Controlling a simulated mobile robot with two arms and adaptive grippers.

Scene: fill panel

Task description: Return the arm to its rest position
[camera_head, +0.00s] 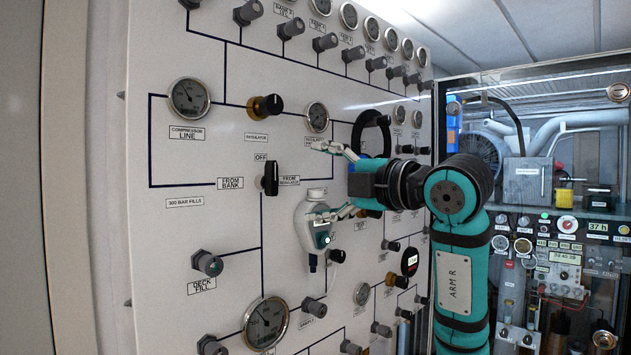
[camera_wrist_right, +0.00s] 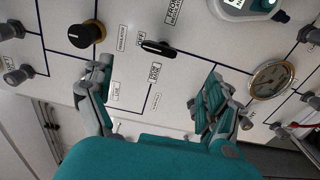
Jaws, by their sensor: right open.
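My right arm (camera_head: 461,240), teal with black bands and labelled "ARM R", reaches up from the lower right in the head view. Its right gripper (camera_head: 322,181) is open and empty in front of the white panel (camera_head: 225,262). In the right wrist view the gripper's (camera_wrist_right: 158,75) two fingers stand wide apart, with the black selector handle (camera_wrist_right: 157,48) showing beyond the gap. That handle also shows in the head view (camera_head: 269,178), left of the fingertips, under an "OFF" label. My left gripper is in neither view.
A white and teal device (camera_head: 312,233) is at the panel, partly overlapped by the lower finger in the head view. A black-and-brass knob (camera_head: 265,106), gauges (camera_head: 189,97) and fittings (camera_head: 208,263) stick out around the gripper. A glazed equipment cabinet (camera_head: 545,180) stands right of the arm.

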